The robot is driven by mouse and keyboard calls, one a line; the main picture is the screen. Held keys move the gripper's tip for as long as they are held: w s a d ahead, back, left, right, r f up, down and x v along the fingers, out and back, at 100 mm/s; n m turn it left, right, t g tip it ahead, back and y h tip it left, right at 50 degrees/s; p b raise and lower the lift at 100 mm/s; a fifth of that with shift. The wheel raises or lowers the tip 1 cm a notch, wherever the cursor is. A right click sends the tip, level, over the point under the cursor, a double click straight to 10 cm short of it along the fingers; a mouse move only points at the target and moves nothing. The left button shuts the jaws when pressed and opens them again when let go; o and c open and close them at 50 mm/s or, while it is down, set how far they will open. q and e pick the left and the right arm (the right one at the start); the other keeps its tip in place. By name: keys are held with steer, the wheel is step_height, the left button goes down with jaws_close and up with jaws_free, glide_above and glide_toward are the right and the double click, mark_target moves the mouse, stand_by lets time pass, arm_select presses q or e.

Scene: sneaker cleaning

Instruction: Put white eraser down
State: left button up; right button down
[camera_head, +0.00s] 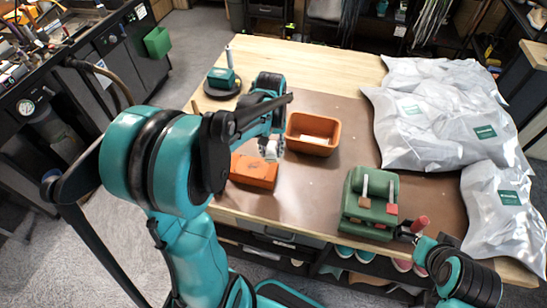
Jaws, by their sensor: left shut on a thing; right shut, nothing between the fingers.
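My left gripper (270,147) is above the brown mat, at the back edge of an orange block (253,173) and left of an orange open bin (314,134). It points down and is shut on a small pale thing at its fingertips, which fits the white eraser (269,154). The eraser is mostly hidden by the fingers, and I cannot tell whether it touches the block or mat. My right gripper (408,234) is shut and empty at the table's front right, beside a green caddy (371,204).
Several silver bags (440,115) fill the table's right side. A teal tool on a round black base (222,83) stands at the back left. The mat (310,190) is clear between the block and caddy.

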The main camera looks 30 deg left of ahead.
arm_select(q)
steer(key=shift+w, duration=0.1)
steer(key=shift+n, duration=0.8)
steer(key=w+f+b, duration=0.1)
steer(key=w, duration=0.3)
steer(key=w+a+f+b, duration=0.1)
steer(key=w, duration=0.4)
steer(key=w+a+f+b, duration=0.1)
steer(key=w, duration=0.4)
steer(key=shift+a+f, duration=0.2)
steer(key=shift+f, duration=0.2)
steer(key=a+f, duration=0.2)
steer(key=a, duration=0.1)
steer(key=a+f+b, duration=0.1)
steer(key=a+f, duration=0.1)
steer(key=a, duration=0.2)
steer(key=a+f+b, duration=0.1)
steer(key=a+f, duration=0.1)
steer(key=a, duration=0.1)
steer(key=shift+s+a+f, duration=0.15)
steer(key=shift+a+f, duration=0.2)
steer(key=shift+a, duration=0.05)
steer(key=shift+a+f, duration=0.3)
steer(key=shift+a, duration=0.15)
step_height(320, 180, down, 3)
steer(key=shift+f+b, duration=0.1)
steer(key=shift+b, duration=0.45)
steer(key=shift+f, duration=0.35)
